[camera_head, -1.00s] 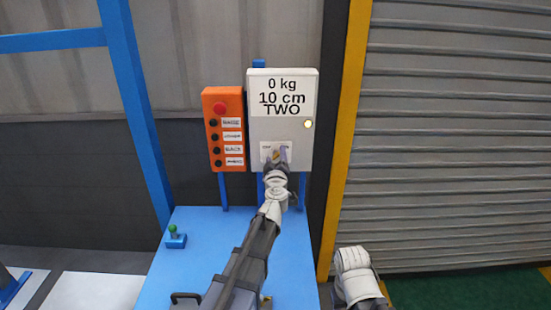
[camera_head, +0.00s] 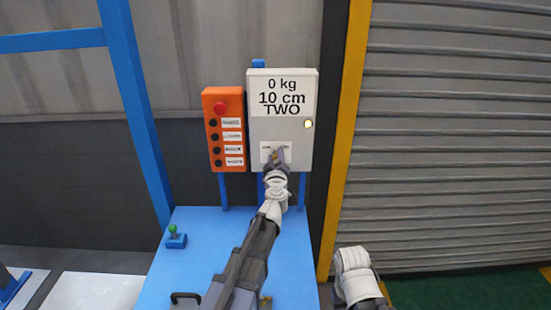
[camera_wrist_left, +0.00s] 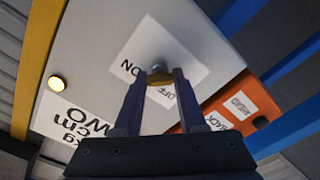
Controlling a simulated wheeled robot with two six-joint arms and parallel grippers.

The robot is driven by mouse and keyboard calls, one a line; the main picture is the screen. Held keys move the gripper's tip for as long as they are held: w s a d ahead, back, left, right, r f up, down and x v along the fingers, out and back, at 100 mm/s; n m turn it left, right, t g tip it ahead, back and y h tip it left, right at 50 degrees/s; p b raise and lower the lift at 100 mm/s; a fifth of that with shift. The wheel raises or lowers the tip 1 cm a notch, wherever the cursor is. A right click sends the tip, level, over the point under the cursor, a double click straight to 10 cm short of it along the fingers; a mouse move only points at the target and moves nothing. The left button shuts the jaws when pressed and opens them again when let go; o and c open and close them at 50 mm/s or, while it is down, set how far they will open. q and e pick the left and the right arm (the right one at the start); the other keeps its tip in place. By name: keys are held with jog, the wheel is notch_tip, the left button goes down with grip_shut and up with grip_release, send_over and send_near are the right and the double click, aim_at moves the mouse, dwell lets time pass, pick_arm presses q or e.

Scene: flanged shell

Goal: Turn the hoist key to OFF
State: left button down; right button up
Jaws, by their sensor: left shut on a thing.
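The hoist key (camera_wrist_left: 159,68) is a small brass-coloured piece on a white label plate (camera_wrist_left: 150,45) marked ON and OFF. The plate sits low on the front of a light grey box (camera_head: 257,135). In the head view my left gripper (camera_head: 274,155) is at this plate and covers most of the key. In the left wrist view my left gripper (camera_wrist_left: 160,76) is shut on the key, one finger on each side. The key's exact pointing is hard to tell. My right gripper is not in view; only part of my right arm shows at the lower right.
The grey box has a display (camera_head: 283,98) reading 0 kg, 10 cm, TWO, and a lit lamp (camera_head: 308,124). An orange panel (camera_head: 207,160) with a red button (camera_head: 220,107) stands just left. A green-knobbed lever (camera_head: 174,232) is on the blue bench (camera_head: 205,222).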

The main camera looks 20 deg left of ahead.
pick_arm(q)
jog(key=shift+n, duration=0.3)
jog(key=n, duration=0.3)
jog(key=shift+n, duration=0.4)
jog(key=n, duration=0.4)
jog(key=shift+n, duration=0.3)
jog(key=n, duration=0.4)
jog(key=shift+f+n, duration=0.1)
jog(key=shift+n, duration=2.3)
jog(key=shift+s, duration=0.1)
jog(key=shift+c, duration=2.4)
grip_release()
